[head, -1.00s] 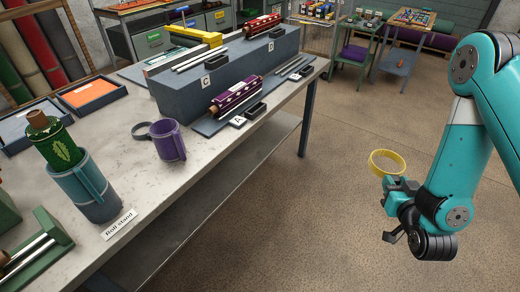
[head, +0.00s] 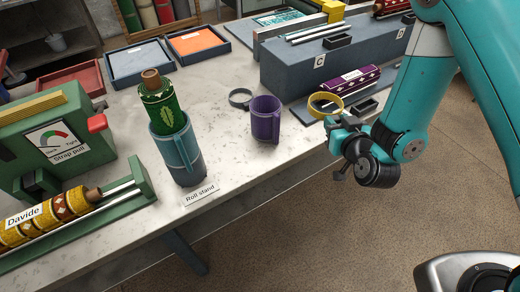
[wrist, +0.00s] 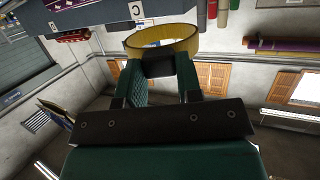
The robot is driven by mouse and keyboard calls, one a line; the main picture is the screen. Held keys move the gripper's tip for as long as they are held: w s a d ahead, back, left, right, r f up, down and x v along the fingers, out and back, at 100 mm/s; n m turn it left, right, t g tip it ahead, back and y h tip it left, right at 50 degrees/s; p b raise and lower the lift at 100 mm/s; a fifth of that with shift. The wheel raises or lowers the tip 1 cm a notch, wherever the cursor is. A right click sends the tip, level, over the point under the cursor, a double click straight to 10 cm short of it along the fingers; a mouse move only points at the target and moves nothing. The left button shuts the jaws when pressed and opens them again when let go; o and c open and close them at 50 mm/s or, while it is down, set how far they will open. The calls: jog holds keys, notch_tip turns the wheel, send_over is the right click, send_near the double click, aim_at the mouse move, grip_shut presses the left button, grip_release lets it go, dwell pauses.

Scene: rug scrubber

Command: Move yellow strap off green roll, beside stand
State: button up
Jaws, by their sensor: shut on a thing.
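The yellow strap (head: 326,114) is a closed ring held in my gripper (head: 338,126); in the wrist view the strap (wrist: 182,45) sits between the fingertips (wrist: 160,66). My gripper is shut on its band, in the air near the bench edge. The green roll (head: 161,116) with a leaf mark and brown core stands upright in the teal roll stand (head: 176,157) at the left. The strap is off this roll, well to its right. The stand hides the roll's lower part. A "Roll stand" label (head: 200,194) lies in front.
A purple roll (head: 350,79) lies behind the strap. The green strap puller (head: 58,140) and a yellow roll (head: 45,222) are left. Bench near the stand is partly clear.

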jog(key=s+a+r+n+g+y+p, duration=0.1)
jog(key=a+r+n+y, duration=0.15)
jog(key=a, duration=0.55)
jog(key=s+a+r+n+g+y, duration=0.1)
jog(key=s+a+r+n+y, duration=0.2)
jog(key=a, duration=0.5)
jog(key=m+b, duration=0.2)
jog(key=b, duration=1.1)
send_over(271, 170)
jog(key=shift+n+h, duration=0.25)
notch_tip(271, 170, down, 14)
jog(key=shift+f, duration=0.1)
jog(key=shift+f+b, duration=0.65)
jog(key=shift+f, duration=1.6)
jog(key=shift+f, duration=0.1)
jog(key=shift+f, duration=0.15)
jog(key=o, duration=1)
